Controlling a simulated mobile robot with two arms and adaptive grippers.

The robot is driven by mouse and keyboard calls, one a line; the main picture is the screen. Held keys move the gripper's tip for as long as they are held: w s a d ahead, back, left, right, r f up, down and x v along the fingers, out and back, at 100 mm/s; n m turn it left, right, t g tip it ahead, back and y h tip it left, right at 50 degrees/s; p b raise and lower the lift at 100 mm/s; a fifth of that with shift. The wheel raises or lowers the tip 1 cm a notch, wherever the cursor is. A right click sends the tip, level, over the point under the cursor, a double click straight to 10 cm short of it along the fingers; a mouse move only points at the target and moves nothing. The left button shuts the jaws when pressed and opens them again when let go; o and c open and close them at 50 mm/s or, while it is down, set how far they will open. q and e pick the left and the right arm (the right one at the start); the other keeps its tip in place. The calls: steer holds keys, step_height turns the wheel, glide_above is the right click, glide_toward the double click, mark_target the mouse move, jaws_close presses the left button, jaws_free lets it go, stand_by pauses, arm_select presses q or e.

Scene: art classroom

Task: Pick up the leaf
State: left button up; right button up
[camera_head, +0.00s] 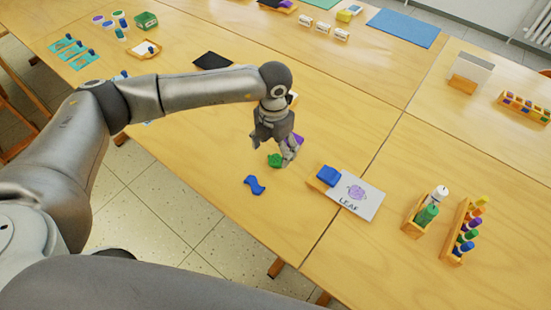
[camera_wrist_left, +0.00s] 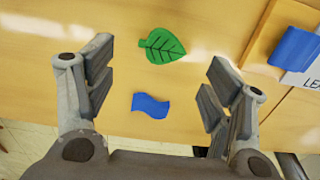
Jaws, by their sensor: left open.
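A green leaf (camera_wrist_left: 162,46) with dark veins lies flat on the wooden table, in the upper middle of the left wrist view. In the head view the leaf (camera_head: 275,160) shows just below my left gripper (camera_head: 273,156), partly covered by it. My left gripper is open and empty above the table, and in the left wrist view its fingers (camera_wrist_left: 157,95) stand apart on either side of the leaf and a blue wavy piece. My right gripper is in neither view.
The blue wavy piece (camera_head: 254,185) lies near the leaf, towards the table's front edge. A card marked "LEAF" (camera_head: 362,203) with a blue block (camera_head: 329,175) is to the right. A purple piece (camera_head: 298,140) sits partly hidden behind the gripper. Bottle racks (camera_head: 411,221) stand further right.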

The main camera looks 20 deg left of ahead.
mark_target(276, 159)
arm_select(q)
steer(key=f, duration=0.4)
steer(key=shift+w+d+f+p, duration=0.15)
steer(key=shift+w+f+p, duration=0.1)
steer(key=shift+p, duration=0.1)
steer(key=shift+c, duration=0.2)
steer(key=c, duration=0.9)
